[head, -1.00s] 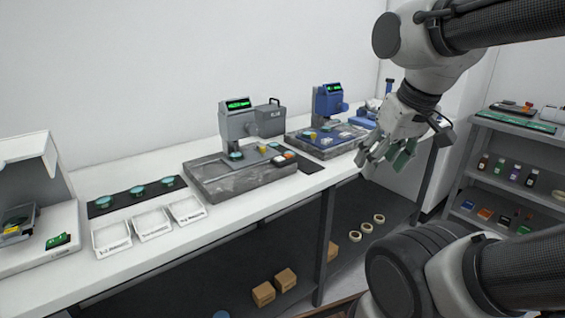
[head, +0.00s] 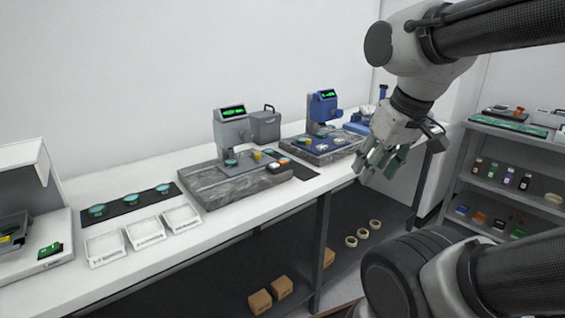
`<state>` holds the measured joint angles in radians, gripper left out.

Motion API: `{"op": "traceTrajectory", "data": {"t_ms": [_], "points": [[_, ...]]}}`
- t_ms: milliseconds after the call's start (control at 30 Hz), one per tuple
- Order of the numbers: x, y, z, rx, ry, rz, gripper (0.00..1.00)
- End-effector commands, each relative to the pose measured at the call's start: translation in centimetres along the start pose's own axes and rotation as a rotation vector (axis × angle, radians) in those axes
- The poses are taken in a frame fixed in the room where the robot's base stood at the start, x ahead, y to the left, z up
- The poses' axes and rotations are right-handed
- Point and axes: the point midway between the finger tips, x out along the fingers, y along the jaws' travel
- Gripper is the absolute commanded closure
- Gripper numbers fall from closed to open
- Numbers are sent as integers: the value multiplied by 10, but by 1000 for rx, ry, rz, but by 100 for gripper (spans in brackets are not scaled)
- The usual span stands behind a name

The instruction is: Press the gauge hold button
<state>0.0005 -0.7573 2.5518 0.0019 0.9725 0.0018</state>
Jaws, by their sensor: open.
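A grey gauge (head: 231,128) with a lit green display stands on a grey stone slab (head: 235,187) on the bench. A blue gauge (head: 323,108) with a green display stands on a second slab (head: 320,152) farther right. Small red and white button-like pieces (head: 278,163) lie at the right of the grey gauge's slab; I cannot tell which is the hold button. My gripper (head: 382,167) is open and empty, its fingers pointing down near the bench's front edge, to the right of both gauges and apart from them.
Three white trays (head: 145,233) and a dark mat with teal discs (head: 130,203) are on the left of the bench (head: 225,228). A grey case (head: 265,126) stands behind the grey gauge. A shelf unit (head: 510,150) with small bottles is at the right. Boxes and tape rolls lie below the bench.

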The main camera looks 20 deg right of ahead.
Motion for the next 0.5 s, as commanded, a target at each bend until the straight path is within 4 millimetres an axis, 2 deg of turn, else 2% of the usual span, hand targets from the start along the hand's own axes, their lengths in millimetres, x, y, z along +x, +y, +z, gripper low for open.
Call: {"op": "traceTrajectory", "data": {"t_ms": [33, 200, 500], "points": [[0, 0, 0, 0, 0, 0, 72], [0, 0, 0, 0, 0, 0, 100], [0, 0, 0, 0, 0, 0, 100]]}}
